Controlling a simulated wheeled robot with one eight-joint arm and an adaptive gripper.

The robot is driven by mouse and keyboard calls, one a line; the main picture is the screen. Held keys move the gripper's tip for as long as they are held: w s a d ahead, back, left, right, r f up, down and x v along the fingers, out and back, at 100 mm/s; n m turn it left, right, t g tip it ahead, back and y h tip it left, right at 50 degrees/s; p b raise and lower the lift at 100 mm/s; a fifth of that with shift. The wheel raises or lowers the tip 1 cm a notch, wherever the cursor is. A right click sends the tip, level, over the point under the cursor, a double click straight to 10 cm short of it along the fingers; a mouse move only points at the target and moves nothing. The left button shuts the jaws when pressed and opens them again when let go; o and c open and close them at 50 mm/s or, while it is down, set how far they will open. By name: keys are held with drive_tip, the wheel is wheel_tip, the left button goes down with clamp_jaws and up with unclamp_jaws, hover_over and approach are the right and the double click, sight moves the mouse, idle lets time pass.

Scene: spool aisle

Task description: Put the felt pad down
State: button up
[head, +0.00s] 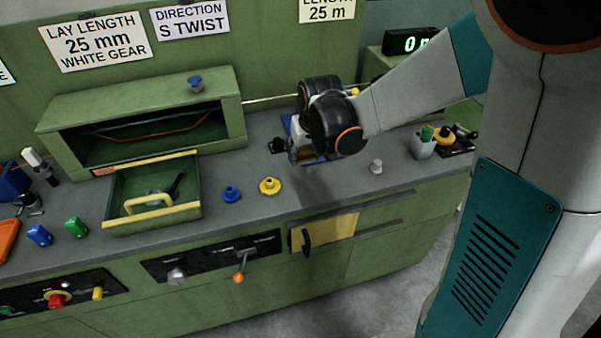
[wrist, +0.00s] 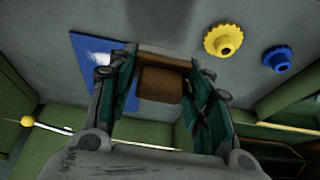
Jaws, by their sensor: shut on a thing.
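The felt pad (wrist: 161,84) appears as a brown block between the fingers of my gripper (wrist: 160,78) in the wrist view. My gripper is shut on it. In the head view my gripper (head: 292,151) is low over the grey bench top, at a blue mat (head: 288,124). My own wrist hides most of the mat and the pad there. In the wrist view the blue mat (wrist: 88,48) with a whitish patch lies beside and partly behind the left finger. I cannot tell whether the pad touches the surface.
A yellow gear (head: 269,186) and a blue gear (head: 232,194) lie on the bench (head: 330,187). An open green drawer (head: 186,212) juts out at left below a green cubby (head: 70,126). A small grey knob (head: 376,167) and a grey cup (head: 423,147) stand at right.

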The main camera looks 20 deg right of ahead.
sight(303, 182)
wheel_tip(303, 182, down, 10)
drive_tip(key=b, duration=0.3)
drive_tip(key=shift+r, duration=0.35)
drive_tip(key=shift+f+b, duration=0.4)
drive_tip(key=shift+s+f, duration=0.15)
drive_tip(key=shift+s, duration=0.1)
drive_tip(key=o, duration=0.9)
drive_tip(key=shift+c, duration=0.2)
drive_tip(key=shift+o, duration=0.7)
drive_tip(key=shift+w+f, duration=0.2)
drive_tip(key=shift+r, duration=0.1)
drive_tip(key=shift+r, duration=0.1)
